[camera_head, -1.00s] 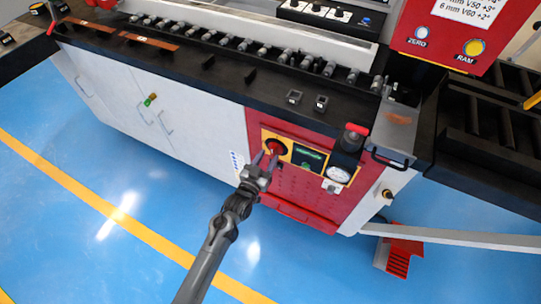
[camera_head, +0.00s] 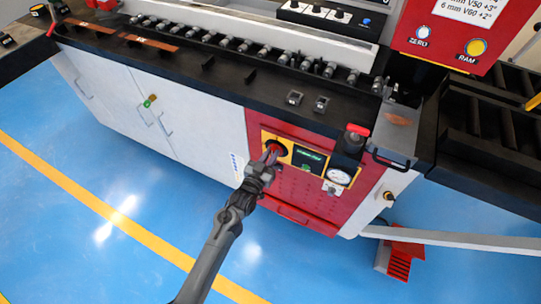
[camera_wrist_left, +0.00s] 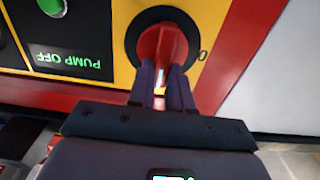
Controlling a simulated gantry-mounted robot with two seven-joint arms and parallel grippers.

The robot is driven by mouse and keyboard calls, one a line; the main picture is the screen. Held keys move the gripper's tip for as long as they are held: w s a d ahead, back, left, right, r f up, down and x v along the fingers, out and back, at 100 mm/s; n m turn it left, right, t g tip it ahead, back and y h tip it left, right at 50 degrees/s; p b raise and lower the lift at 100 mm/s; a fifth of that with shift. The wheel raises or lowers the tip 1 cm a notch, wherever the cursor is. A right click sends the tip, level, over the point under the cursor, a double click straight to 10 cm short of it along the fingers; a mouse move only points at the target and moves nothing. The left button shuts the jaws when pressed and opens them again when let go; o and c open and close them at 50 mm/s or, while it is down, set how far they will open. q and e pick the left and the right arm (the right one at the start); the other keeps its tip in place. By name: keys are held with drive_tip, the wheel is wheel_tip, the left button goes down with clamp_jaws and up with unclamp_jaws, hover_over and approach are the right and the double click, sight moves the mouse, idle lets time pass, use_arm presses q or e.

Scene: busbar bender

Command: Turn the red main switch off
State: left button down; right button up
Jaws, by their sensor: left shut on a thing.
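The red main switch (camera_head: 276,148) sits on a yellow plate at the left of the red front panel. In the left wrist view its red handle (camera_wrist_left: 162,45) stands on a black round base, with a "0" mark beside it. My left gripper (camera_head: 269,158) is at the switch, its two dark fingers (camera_wrist_left: 164,78) closed around the lower part of the handle. The fingers hide part of the handle. My right gripper is not in view.
Right of the switch are a dark "PUMP OFF" display (camera_head: 308,158) with a green button (camera_wrist_left: 50,6), and a round gauge (camera_head: 339,176). A black countertop edge overhangs the panel. A red foot pedal (camera_head: 401,260) stands on the open blue floor.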

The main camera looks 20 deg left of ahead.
use_arm(q)
drive_tip(key=n+p, duration=0.2)
drive_tip(key=n, duration=0.1)
drive_tip(key=shift+a+r, duration=0.15)
drive_tip(key=shift+a, duration=0.1)
drive_tip(key=shift+w+a+f+n+p, duration=0.2)
drive_tip(key=shift+n+p, duration=0.6)
drive_tip(key=shift+n, duration=1.7)
drive_tip(key=shift+s+a+f+n+p, duration=0.2)
drive_tip(key=shift+f+n+p, duration=0.4)
drive_tip(key=shift+n, duration=1.9)
drive_tip(key=shift+w+a+f+n+p, duration=0.15)
drive_tip(key=shift+n+p, duration=0.8)
drive_tip(key=shift+n, duration=1.55)
drive_tip(key=c, duration=1)
unclamp_jaws()
drive_tip(key=shift+c, duration=0.2)
drive_tip(key=shift+s, duration=0.2)
